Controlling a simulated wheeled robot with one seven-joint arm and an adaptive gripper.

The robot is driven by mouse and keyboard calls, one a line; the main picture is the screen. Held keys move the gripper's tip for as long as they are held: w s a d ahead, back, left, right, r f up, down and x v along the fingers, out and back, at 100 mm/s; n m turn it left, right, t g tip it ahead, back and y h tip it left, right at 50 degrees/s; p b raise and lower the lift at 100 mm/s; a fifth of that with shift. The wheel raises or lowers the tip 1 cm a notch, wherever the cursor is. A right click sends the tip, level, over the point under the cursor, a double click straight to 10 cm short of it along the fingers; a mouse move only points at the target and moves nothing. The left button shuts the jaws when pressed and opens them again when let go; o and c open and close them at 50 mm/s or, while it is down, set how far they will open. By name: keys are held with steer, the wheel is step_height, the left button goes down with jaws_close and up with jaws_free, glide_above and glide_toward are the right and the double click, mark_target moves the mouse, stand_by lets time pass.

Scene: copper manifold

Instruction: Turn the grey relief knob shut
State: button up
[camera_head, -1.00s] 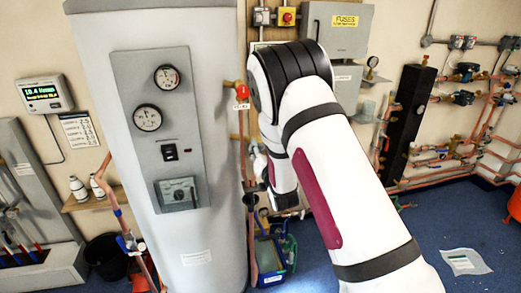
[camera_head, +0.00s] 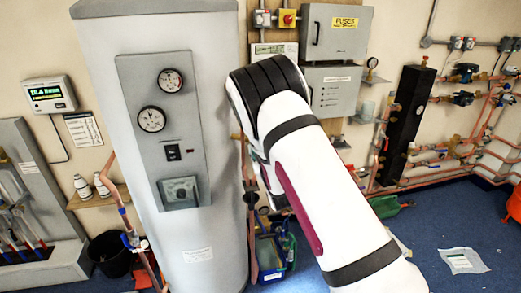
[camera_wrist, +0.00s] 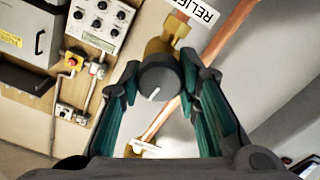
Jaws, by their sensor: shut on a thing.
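In the wrist view the grey relief knob (camera_wrist: 157,88), round with a white pointer line on its face, sits on a brass valve body (camera_wrist: 165,45) on a copper pipe. A white label (camera_wrist: 197,10) reading "RELIE…" is partly cut off at the top edge. My gripper (camera_wrist: 160,77) is shut on the knob, one dark finger with green pads on each side of it. In the head view my arm covers the knob and gripper.
The grey tank (camera_head: 90,80) with its gauge panel (camera_head: 160,100) stands left of my arm. Grey fuse boxes (camera_head: 336,35) and a red-and-yellow switch (camera_head: 287,18) are on the wall behind. Pipework and a black column (camera_head: 406,120) lie right. The blue floor at right holds a paper sheet (camera_head: 463,260).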

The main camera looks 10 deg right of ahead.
steer(key=shift+n, duration=0.7)
steer(key=o, duration=1.1)
steer(key=shift+o, duration=0.2)
steer(key=s, duration=1.2)
steer(key=shift+r, duration=0.1)
